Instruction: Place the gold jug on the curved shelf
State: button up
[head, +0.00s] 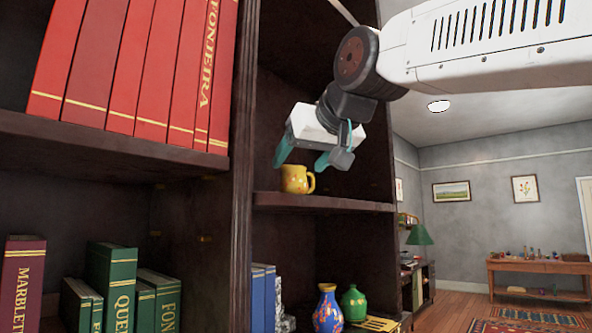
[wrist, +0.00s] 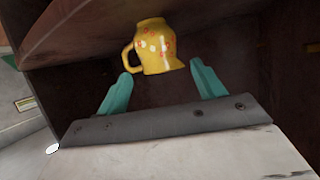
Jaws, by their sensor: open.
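The gold jug (head: 297,179), yellow with a handle on its right in the head view, stands upright on a dark wooden shelf (head: 330,203) with a curved front edge. In the wrist view the jug (wrist: 158,48) shows small red and white spots and lies just past my fingertips. My gripper (head: 300,160) is open with teal fingers, just above and around the jug's level in the head view. In the wrist view my gripper (wrist: 160,75) has one finger on each side of the jug's near end, with gaps beside it. Nothing is held.
Red books (head: 140,70) fill the shelf at upper left. Green books (head: 110,280) stand below. A blue patterned vase (head: 327,308) and a green vessel (head: 354,303) stand on the shelf under the jug. An upright post (head: 242,150) divides the bookcase left of the jug.

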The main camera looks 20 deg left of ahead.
jog(key=v, duration=0.8)
jog(key=shift+d, duration=0.1)
jog(key=d+f+m+g+h, duration=0.2)
jog(key=d+f+m+h, duration=0.3)
jog(key=d+f, duration=1.55)
jog(key=s+d+f+m+g+h, duration=0.1)
jog(key=s+d+f+g, duration=0.1)
jog(key=s+d+f, duration=0.3)
jog(key=s+d+f+m+g+h, duration=0.1)
jog(key=s+d+f, duration=0.5)
jog(key=f, duration=0.7)
jog(key=s+d+f+m+g+h, duration=0.2)
jog(key=s+d+f+g, duration=0.1)
jog(key=s+d+f, duration=0.2)
notch_tip(320, 180, down, 5)
jog(key=s, duration=0.2)
jog(key=shift+s+d+h, duration=0.3)
jog(key=shift+d, duration=0.05)
